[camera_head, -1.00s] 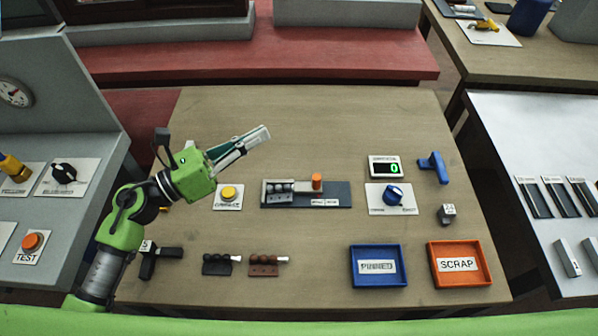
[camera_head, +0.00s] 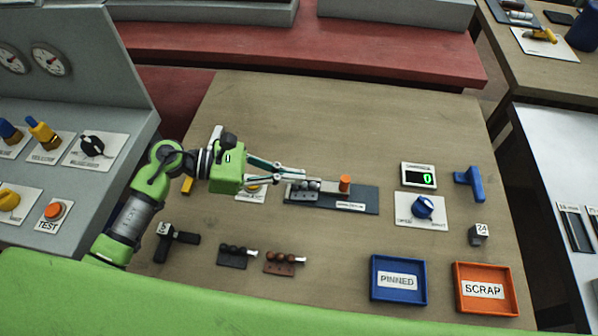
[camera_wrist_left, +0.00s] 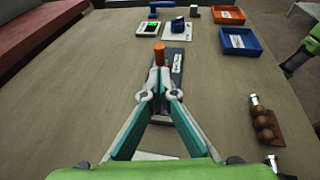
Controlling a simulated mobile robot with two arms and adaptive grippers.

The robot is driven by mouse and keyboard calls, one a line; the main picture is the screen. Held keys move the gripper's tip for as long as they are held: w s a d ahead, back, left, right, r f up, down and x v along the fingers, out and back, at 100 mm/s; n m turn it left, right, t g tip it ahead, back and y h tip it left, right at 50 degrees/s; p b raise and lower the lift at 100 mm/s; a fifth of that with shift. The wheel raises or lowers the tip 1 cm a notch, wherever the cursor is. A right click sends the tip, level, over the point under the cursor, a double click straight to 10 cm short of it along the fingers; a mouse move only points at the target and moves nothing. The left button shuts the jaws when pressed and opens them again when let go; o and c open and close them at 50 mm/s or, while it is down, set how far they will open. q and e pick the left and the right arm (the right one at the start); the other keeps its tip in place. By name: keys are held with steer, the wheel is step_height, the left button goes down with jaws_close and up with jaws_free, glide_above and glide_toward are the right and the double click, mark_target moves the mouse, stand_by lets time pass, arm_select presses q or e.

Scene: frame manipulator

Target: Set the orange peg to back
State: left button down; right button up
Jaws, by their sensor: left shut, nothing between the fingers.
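The orange peg (camera_head: 345,184) stands upright on the dark fixture plate (camera_head: 365,197), on its slide beside a grey block with rounded tops (camera_head: 305,188). In the left wrist view the orange peg (camera_wrist_left: 159,52) shows just beyond my fingertips. My left gripper (camera_head: 318,180) is shut and empty, reaching in from the left over the grey block, its tips short of the peg. I cannot tell whether the tips touch the block. My right gripper is not in view.
A counter display (camera_head: 418,175) and a blue knob (camera_head: 422,207) are right of the fixture. A blue PINNED tray (camera_head: 424,296) and an orange SCRAP tray (camera_head: 515,307) lie at the front right. Two small pinned parts (camera_head: 233,257) (camera_head: 283,263) lie at the front. Table behind the fixture is clear.

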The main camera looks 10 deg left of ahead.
mark_target(343, 183)
arm_select(q)
steer(key=p+x, duration=0.1)
steer(key=x, duration=0.6)
steer(key=shift+p, duration=0.4)
steer(key=shift+w+d+f, duration=0.1)
steer(key=shift+d+f, duration=0.1)
steer(key=shift+d, duration=0.2)
steer(key=d+b, duration=0.1)
steer(key=d, duration=0.2)
steer(key=shift+d, duration=0.35)
